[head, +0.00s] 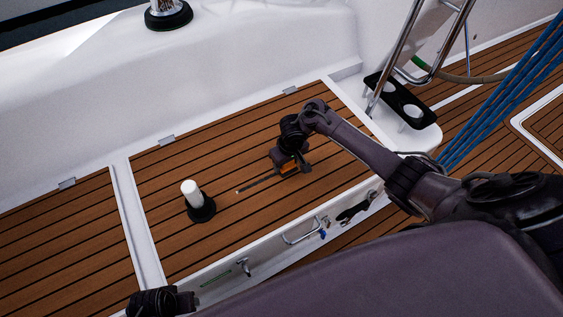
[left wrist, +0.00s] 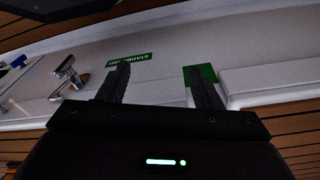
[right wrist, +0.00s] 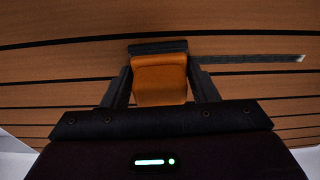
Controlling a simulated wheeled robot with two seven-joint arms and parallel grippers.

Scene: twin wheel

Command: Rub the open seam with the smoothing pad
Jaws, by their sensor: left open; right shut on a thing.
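The smoothing pad is an orange block (right wrist: 160,80) with a dark edge, held between the fingers of my right gripper (right wrist: 163,88). In the head view the orange pad (head: 288,168) is low over the teak panel, at the right end of a dark grey seam strip (head: 262,184). The strip also shows in the right wrist view (right wrist: 255,59), running right from the pad to a pale end. I cannot tell whether the pad touches the wood. My left gripper (left wrist: 160,82) is open and empty, facing a white wall; the left arm shows at the head view's bottom left.
A white-topped cylinder on a black base (head: 194,197) stands on the teak panel left of the strip. A handle (head: 303,231) and a small fitting (head: 243,266) are on the white front face. A black holder (head: 402,103) and blue ropes (head: 507,88) are at the right.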

